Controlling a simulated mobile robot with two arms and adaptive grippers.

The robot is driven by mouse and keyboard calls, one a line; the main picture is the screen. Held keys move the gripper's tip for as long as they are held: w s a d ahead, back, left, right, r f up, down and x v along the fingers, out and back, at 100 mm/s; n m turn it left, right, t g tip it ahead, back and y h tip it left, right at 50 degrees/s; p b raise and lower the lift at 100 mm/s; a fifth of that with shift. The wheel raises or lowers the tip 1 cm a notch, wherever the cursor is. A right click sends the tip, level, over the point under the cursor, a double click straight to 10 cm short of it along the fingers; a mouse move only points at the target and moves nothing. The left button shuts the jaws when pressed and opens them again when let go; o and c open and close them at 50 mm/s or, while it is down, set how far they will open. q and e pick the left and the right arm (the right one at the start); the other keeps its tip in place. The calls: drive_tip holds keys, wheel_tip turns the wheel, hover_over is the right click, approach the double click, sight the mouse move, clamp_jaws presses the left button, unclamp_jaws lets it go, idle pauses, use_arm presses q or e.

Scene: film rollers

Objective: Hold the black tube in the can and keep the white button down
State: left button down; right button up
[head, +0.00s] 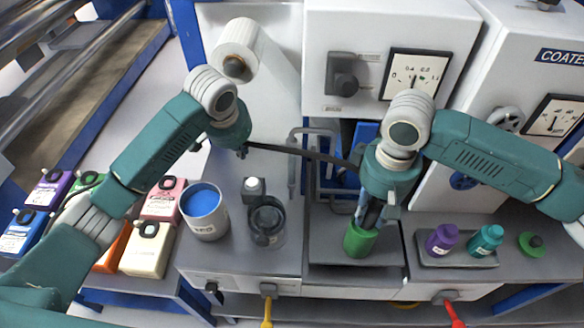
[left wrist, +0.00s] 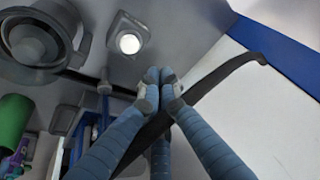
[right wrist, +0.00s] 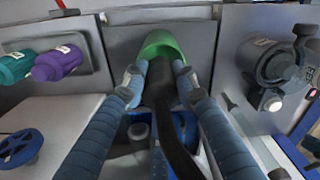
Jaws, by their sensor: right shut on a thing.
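The black tube (head: 300,152) runs from beside my left gripper across to my right gripper. In the right wrist view the tube (right wrist: 162,85) runs down into the mouth of the green can (right wrist: 160,44). The can (head: 360,241) stands in the grey tray. My right gripper (head: 366,222) is shut on the tube just above the can. The white button (head: 253,183) is on a small grey box, and looks lit in the left wrist view (left wrist: 130,43). My left gripper (head: 242,153) has its fingers together, empty, above and apart from the button.
A grey cup of blue liquid (head: 204,212) and a dark round holder (head: 267,220) stand near the button. Purple (head: 441,239) and teal (head: 487,240) bottles lie in a tray (head: 455,262) at right. Several coloured jugs (head: 148,247) stand at left. A white roller (head: 238,50) is behind.

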sight(252, 181)
use_arm(q)
drive_tip(key=shift+g, duration=0.3)
drive_tip(key=shift+s+d+f, duration=0.3)
drive_tip(key=shift+f, duration=0.9)
drive_tip(key=shift+s+d+f, duration=0.25)
drive_tip(key=shift+d+f, duration=0.1)
drive_tip(key=shift+f, duration=0.9)
drive_tip(key=shift+s+d+f, duration=0.3)
drive_tip(key=shift+f, duration=0.9)
drive_tip(key=shift+s+f, duration=0.1)
drive_tip(key=shift+f, duration=0.75)
drive_tip(key=shift+r, duration=0.1)
idle(1.8)
drive_tip(key=shift+r, duration=3.45)
